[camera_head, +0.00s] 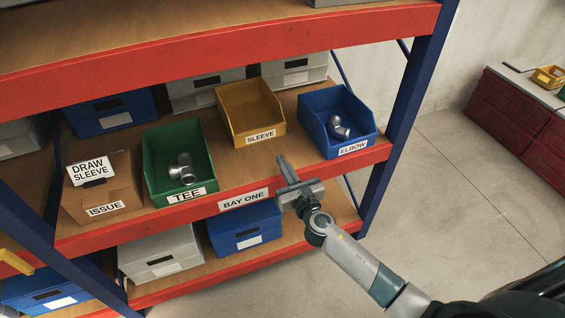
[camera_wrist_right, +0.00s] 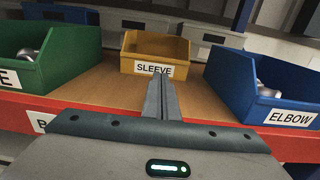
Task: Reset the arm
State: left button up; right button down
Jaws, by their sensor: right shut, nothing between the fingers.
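My right gripper (camera_head: 283,160) is shut and empty. It reaches over the front edge of the middle shelf, between the green TEE bin and the blue ELBOW bin. In the right wrist view its closed fingers (camera_wrist_right: 161,82) point toward the yellow SLEEVE bin (camera_wrist_right: 155,52), apart from it. In the head view the SLEEVE bin (camera_head: 250,108) looks empty. The green TEE bin (camera_head: 160,150) holds grey fittings (camera_head: 182,170). The blue ELBOW bin (camera_head: 335,115) holds a grey fitting (camera_head: 339,128). My left gripper is not in view.
A cardboard ISSUE box (camera_head: 110,195) with a DRAW SLEEVE card (camera_head: 90,170) stands at the shelf's left. The red shelf edge (camera_head: 300,178) and blue upright (camera_head: 405,110) are near my arm. Open floor (camera_head: 430,220) lies to the right.

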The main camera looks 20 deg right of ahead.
dwell(0.3)
jog(key=s+d+f+m+g+h, duration=0.3)
jog(key=s+m, duration=0.5)
jog(key=m, duration=0.2)
jog(key=s+d+f+m+g+h, duration=0.2)
jog(key=s+d+f+m+g, duration=0.15)
jog(key=s+m, duration=0.55)
jog(key=s+a+f+m+g+y, duration=0.2)
jog(key=s+a+m+g, duration=0.15)
jog(key=s+m, duration=0.65)
jog(key=s+a+f+m+g+y, duration=0.1)
jog(key=s+a+m+g+y, duration=0.25)
jog(key=s, duration=1.05)
jog(key=w+a+f+m+t, duration=0.1)
jog(key=a+f, duration=0.1)
jog(key=f, duration=1.5)
jog(key=w+a+f+t, duration=0.1)
jog(key=w+a+f, duration=0.1)
jog(key=f, duration=1.5)
jog(key=shift+a+f+m, duration=0.15)
jog(key=shift+a+m, duration=0.2)
jog(key=shift+a, duration=0.05)
jog(key=shift+t, duration=0.25)
